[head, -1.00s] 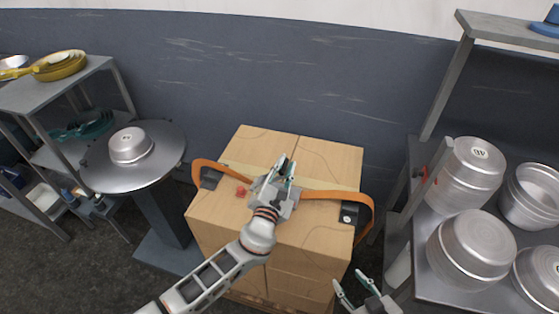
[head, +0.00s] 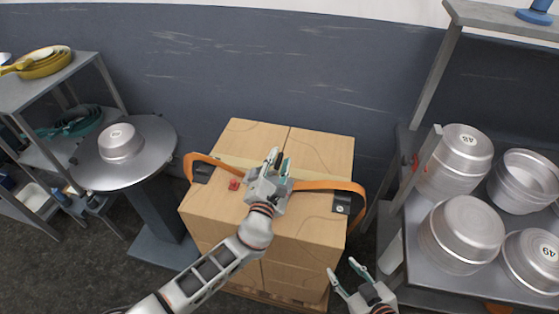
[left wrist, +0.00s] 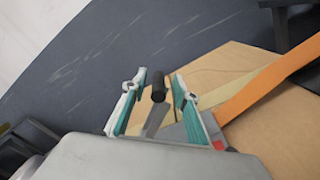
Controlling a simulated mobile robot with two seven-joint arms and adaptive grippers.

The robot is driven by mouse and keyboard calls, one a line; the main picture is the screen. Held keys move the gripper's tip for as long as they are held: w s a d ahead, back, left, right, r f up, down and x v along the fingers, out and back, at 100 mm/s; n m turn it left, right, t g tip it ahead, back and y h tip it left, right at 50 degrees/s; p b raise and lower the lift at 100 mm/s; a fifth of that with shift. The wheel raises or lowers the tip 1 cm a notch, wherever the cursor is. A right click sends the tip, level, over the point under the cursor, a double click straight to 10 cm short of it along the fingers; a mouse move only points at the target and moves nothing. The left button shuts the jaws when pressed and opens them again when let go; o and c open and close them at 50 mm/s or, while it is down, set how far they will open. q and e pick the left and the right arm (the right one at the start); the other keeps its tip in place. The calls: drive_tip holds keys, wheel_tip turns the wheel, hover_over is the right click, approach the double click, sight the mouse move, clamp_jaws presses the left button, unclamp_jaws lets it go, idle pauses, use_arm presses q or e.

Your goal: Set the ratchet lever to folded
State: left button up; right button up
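In the left wrist view, the ratchet lever (left wrist: 158,96), a grey arm with a dark round handle, stands up between the two fingers of my left gripper (left wrist: 158,88). The fingers are apart, with a gap visible on each side of the handle. In the head view, my left gripper (head: 278,161) is over the middle of the box stack and hides the lever and most of the ratchet. An orange strap (head: 330,186) runs over the boxes (head: 245,138). A small red part (head: 233,184) shows left of the gripper. My right gripper (head: 350,280) is open and empty, low in front of the boxes.
A rack with metal pots (head: 462,235) stands right of the boxes, close to my right gripper. A round metal table (head: 95,172) with an upturned pan (head: 118,143) stands left. A shelf (head: 45,85) with yellow pans is at far left. A wall is behind.

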use_arm(q)
drive_tip(key=shift+d, duration=0.1)
drive_tip(key=v, duration=1.2)
drive_tip(key=shift+r, duration=0.1)
